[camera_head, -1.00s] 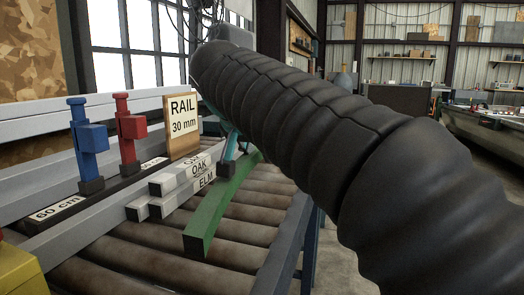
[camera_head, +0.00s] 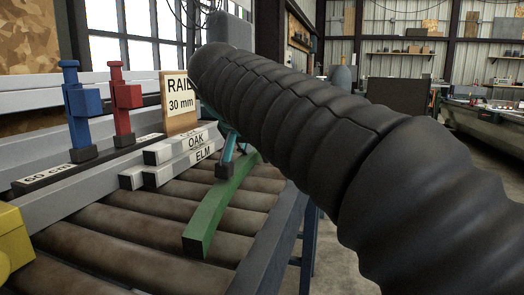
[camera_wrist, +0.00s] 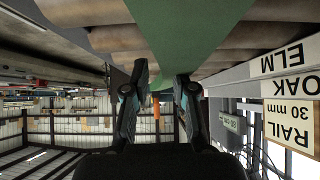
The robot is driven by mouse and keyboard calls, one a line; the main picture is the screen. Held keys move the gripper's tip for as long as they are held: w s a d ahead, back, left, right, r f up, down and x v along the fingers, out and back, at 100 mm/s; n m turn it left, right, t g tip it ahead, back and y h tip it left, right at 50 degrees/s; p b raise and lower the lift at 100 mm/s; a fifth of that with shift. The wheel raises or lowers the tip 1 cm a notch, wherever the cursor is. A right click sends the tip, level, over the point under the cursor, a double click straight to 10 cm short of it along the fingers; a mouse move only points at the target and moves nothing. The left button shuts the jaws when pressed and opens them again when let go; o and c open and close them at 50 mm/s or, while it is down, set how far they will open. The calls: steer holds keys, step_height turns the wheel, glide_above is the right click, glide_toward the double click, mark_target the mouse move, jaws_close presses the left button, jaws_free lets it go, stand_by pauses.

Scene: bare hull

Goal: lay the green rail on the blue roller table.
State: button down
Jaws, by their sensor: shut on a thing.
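The green rail (camera_head: 215,215) lies lengthwise over the rollers of the roller table, near its blue-grey side beam (camera_head: 272,240). I cannot tell whether its underside touches the rollers. My gripper (camera_head: 226,168) is at the rail's far part, mostly hidden behind my dark sleeved arm. In the wrist view, the two fingers of my gripper (camera_wrist: 160,82) stand on either side of the green rail (camera_wrist: 190,30), shut on it. The rail's far end is hidden in the head view.
Pale bars labelled OAK and ELM (camera_head: 160,176) lie left of the rail. A RAIL 30 mm sign (camera_head: 180,104), a red clamp (camera_head: 125,95) and a blue clamp (camera_head: 83,102) stand behind them. A yellow object (camera_head: 12,240) is at the left edge. Bare rollers (camera_head: 125,238) lie in front.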

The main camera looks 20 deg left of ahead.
steer(key=shift+f, duration=0.1)
steer(key=c, duration=0.9)
jaws_free()
steer(key=shift+o, duration=0.2)
steer(key=v, duration=1.2)
